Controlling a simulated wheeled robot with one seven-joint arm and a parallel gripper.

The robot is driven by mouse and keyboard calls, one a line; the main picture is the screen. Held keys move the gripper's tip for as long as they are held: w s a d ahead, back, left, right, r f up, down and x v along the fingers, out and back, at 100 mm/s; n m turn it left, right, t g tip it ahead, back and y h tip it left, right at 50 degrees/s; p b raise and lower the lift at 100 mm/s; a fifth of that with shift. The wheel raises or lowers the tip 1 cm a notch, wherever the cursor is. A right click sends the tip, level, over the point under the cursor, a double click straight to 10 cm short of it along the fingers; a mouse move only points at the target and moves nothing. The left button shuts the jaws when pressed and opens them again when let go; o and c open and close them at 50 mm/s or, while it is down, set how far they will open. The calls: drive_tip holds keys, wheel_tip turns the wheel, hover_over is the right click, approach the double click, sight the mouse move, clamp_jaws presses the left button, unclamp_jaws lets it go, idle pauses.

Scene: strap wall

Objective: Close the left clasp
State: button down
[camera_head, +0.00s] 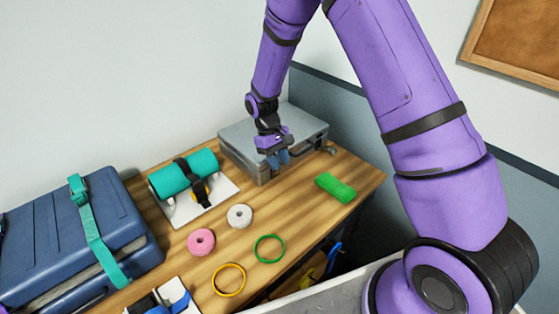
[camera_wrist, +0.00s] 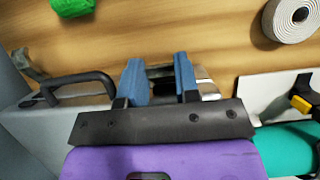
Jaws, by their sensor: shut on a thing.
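A grey metal case (camera_head: 245,135) stands at the back of the wooden table, its front toward the room. My gripper (camera_head: 277,160) is at the left part of the case's front. In the wrist view, the blue fingers of my gripper (camera_wrist: 160,70) stand on both sides of the left clasp (camera_wrist: 162,84), shut on it. The fingers and the dark palm hide much of this clasp, so I cannot tell whether it is latched. The black handle (camera_wrist: 75,86) is beside the gripper. The right clasp (camera_wrist: 32,66) sticks out beyond the handle.
A teal roll (camera_head: 182,176) with a black strap rests on a white board to the left. White and pink rolls, green and yellow rings and a blue suitcase (camera_head: 60,240) lie nearer.

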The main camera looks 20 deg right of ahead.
drive_tip(key=c, duration=0.8)
unclamp_jaws()
drive_tip(key=shift+c, duration=0.2)
drive_tip(key=v, duration=1)
drive_tip(key=shift+w+r, duration=0.1)
drive_tip(key=shift+r, duration=0.25)
